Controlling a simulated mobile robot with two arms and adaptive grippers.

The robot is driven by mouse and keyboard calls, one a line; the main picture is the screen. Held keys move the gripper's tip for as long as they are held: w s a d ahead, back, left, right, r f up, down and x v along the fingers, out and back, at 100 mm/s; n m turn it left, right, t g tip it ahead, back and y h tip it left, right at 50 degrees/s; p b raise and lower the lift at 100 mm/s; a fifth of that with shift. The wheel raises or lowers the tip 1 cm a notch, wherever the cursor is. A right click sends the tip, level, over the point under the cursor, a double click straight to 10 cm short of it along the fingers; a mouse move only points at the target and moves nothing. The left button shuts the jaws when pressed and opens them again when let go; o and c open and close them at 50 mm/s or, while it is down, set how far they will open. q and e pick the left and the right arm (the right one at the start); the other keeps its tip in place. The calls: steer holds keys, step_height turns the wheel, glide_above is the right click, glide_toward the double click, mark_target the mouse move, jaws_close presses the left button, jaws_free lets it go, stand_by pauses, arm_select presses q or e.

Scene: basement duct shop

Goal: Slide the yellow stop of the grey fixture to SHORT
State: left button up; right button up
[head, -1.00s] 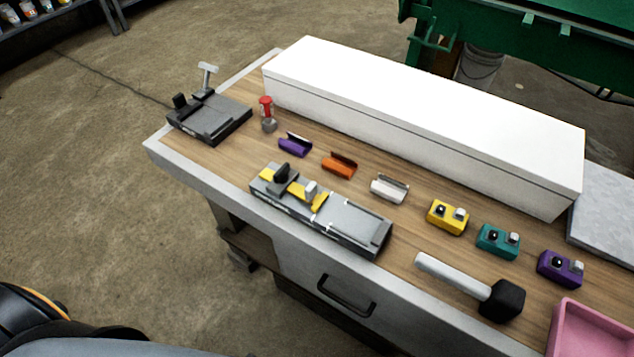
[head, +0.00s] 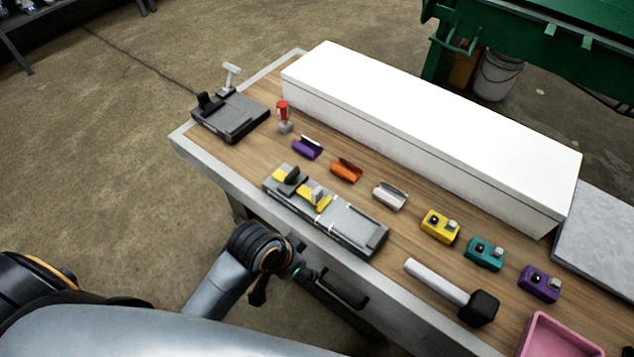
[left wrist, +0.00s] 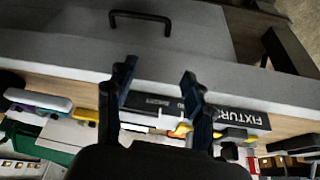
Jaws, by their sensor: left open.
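The grey fixture (head: 350,226) lies along the front of the wooden bench top. A yellow piece with a light grey knob, seemingly the yellow stop (head: 323,203), sits near its middle. Another yellow part with a black block (head: 282,177) is at its left end. My left gripper (head: 288,284) is in front of the bench edge, apart from the fixture. In the left wrist view its two fingers (left wrist: 160,72) are spread and empty, with the fixture (left wrist: 245,118) beyond, upside down and partly hidden by the fingers. My right gripper is not in view.
A drawer handle (head: 342,290) is just right of my left gripper. A hammer (head: 440,287) lies right of the fixture. Purple (head: 307,149), orange (head: 346,170) and white (head: 390,196) holders stand behind it. A long white box (head: 430,130) fills the back.

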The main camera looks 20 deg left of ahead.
arm_select(q)
steer(key=w+d+r+m+h, duration=0.1)
steer(key=w+d+r+m, duration=0.3)
steer(key=d+r+m, duration=0.2)
steer(key=m+g+y+p, duration=0.1)
steer(key=m+g+y, duration=0.3)
steer(key=m, duration=0.6)
glide_toward(317, 190)
step_height(317, 190, down, 10)
steer(key=shift+s+a+f+p, duration=0.15)
steer(key=shift+f+p, duration=0.1)
steer(key=shift+p, duration=0.95)
jaws_close()
